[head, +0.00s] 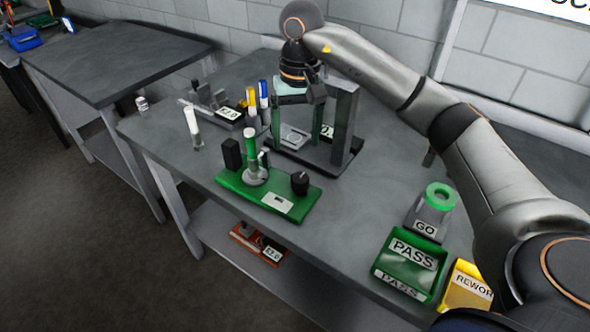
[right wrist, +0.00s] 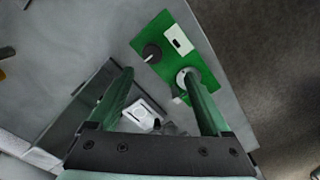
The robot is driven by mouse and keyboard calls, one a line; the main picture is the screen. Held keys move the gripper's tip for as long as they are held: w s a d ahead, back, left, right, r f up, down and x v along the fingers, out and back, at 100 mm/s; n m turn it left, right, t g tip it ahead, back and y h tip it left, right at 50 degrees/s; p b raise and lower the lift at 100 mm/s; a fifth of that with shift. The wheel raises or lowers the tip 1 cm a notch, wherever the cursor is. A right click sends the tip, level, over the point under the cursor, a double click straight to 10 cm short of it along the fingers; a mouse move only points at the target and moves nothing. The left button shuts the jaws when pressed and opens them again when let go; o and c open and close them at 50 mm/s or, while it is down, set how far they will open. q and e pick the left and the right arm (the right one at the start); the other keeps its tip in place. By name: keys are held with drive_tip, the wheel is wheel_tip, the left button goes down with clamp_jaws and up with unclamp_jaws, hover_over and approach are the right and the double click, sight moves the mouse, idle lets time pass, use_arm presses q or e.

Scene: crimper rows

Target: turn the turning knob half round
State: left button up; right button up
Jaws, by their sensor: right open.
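The turning knob (head: 300,182) is a small black round knob on the right end of a green base plate (head: 240,190). In the right wrist view the knob (right wrist: 152,52) shows beyond the fingertips, near the plate's left edge. My right gripper (head: 296,140) is open and empty, with its green fingers pointing down. My left gripper is not in view.
A grey upright stand (head: 344,125) is close to my right gripper. A green PASS bin (head: 409,262) and yellow REWORK bin (head: 465,287) are at the front right.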

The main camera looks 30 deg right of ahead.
sight(300, 177)
drive_tip(key=f, duration=0.4)
drive_tip(key=f+p, duration=0.1)
drive_tip(key=f, duration=0.2)
drive_tip(key=d+f, duration=0.1)
drive_tip(key=f, duration=0.3)
drive_tip(key=shift+d+f, duration=0.1)
drive_tip(key=shift+f, duration=0.25)
clamp_jaws()
